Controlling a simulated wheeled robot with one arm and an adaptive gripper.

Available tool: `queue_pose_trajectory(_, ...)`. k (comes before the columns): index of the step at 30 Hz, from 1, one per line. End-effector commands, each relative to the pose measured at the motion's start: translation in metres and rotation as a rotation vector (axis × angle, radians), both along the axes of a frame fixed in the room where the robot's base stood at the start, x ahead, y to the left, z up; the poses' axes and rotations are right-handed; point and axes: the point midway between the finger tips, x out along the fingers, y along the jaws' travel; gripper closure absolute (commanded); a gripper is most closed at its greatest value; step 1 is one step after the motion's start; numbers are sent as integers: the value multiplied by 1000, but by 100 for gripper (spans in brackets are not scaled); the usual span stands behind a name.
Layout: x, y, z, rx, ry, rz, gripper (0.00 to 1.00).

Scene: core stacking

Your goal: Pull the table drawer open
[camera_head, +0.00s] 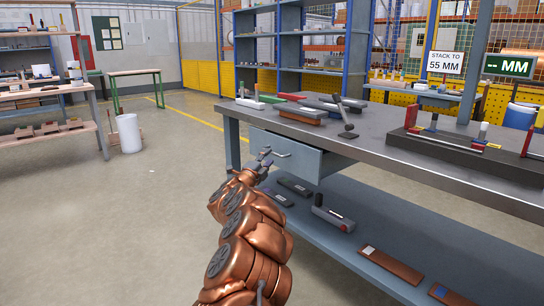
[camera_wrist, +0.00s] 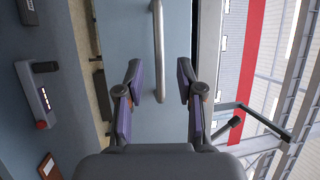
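The table drawer (camera_head: 300,160) is a grey-blue box under the front left of the workbench top. My gripper (camera_head: 265,157) is in front of the drawer, near the handle. In the wrist view my gripper (camera_wrist: 160,82) is open, with a finger on each side of the handle's near end. Gaps show between the handle and both finger pads. The depth between them is unclear.
The workbench top (camera_head: 400,135) overhangs the drawer and holds blocks, a red-handled tool and a dark stand (camera_head: 450,150). The lower shelf (camera_head: 340,205) holds a grey tool (camera_head: 333,217) and brown plates. Open floor (camera_head: 165,190) lies to the left.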

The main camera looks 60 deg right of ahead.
Motion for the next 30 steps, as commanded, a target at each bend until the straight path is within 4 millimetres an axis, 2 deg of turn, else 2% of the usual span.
queue_pose_trajectory(15, 5, -37, 5, 0, 1, 1, 63)
queue_pose_trajectory(30, 7, -44, 7, 1, 1, 4, 63)
